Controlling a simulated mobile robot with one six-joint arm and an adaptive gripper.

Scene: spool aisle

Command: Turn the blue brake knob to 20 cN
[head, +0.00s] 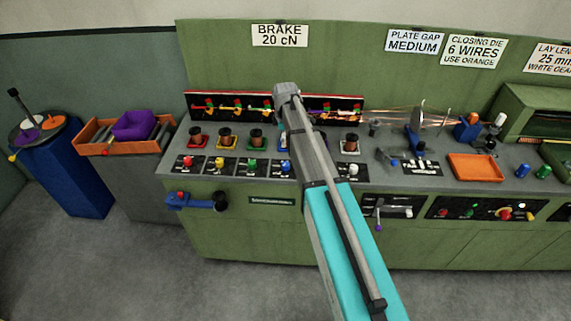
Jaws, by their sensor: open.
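The blue brake knob (286,168) stands on its dark dial plate in the row at the front of the green bench, just left of my arm. Its pointer and scale are too small to read. The sign (280,35) on the back panel says BRAKE 20 cN. My arm reaches up across the bench, and its wrist end is above and behind the knob row, over the red-edged back strip. My gripper is not visible; the arm seems to hide it. The arm also covers the part of the row right of the blue knob.
Red (188,161), yellow (220,163) and green (251,165) knobs stand left of the blue one; a white knob (352,169) is right of my arm. Spools (225,136) stand behind them. A blue-handled fitting (198,202) juts from the bench front. An orange tray (476,167) lies right.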

